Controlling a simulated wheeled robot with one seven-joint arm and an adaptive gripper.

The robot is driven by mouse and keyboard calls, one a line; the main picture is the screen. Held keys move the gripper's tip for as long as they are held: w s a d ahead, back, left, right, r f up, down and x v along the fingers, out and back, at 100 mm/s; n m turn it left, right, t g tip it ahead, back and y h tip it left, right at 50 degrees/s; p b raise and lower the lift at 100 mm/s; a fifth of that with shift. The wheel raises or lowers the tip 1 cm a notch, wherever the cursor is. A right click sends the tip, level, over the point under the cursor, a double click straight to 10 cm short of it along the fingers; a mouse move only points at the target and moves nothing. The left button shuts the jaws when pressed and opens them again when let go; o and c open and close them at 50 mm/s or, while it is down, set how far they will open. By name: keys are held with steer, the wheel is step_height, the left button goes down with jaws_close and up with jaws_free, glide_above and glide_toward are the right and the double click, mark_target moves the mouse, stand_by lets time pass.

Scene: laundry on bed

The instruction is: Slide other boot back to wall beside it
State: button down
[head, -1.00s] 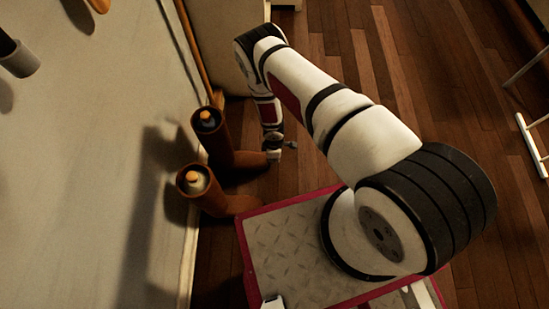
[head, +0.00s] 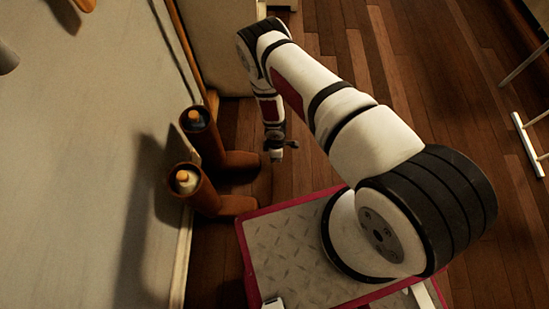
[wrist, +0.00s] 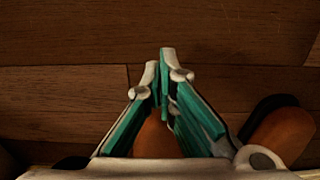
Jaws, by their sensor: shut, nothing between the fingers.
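Two tall brown boots stand upright side by side near the wall (head: 85,130) at the left of the head view, toes to the right. The farther boot (head: 207,140) and the nearer boot (head: 205,197) each have an orange-topped object in the shaft. My gripper (head: 276,157) is just right of the farther boot's toe, low near the floor, and looks apart from it. In the wrist view my gripper (wrist: 164,60) has its fingertips together with nothing between them. One brown toe (wrist: 155,141) shows behind the fingers and another (wrist: 282,132) at the right.
A tray-like plate with a red rim, part of my base, lies close to the nearer boot's toe. A pale cabinet (head: 223,45) stands beyond the boots. A white-legged frame (head: 529,145) is at far right. Wooden floor (head: 430,90) between is clear.

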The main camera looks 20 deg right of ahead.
step_height(320, 180, up, 9)
steer(key=p, duration=0.3)
steer(key=shift+w+r+p, duration=0.15)
steer(key=shift+p, duration=0.25)
steer(key=shift+a, duration=0.1)
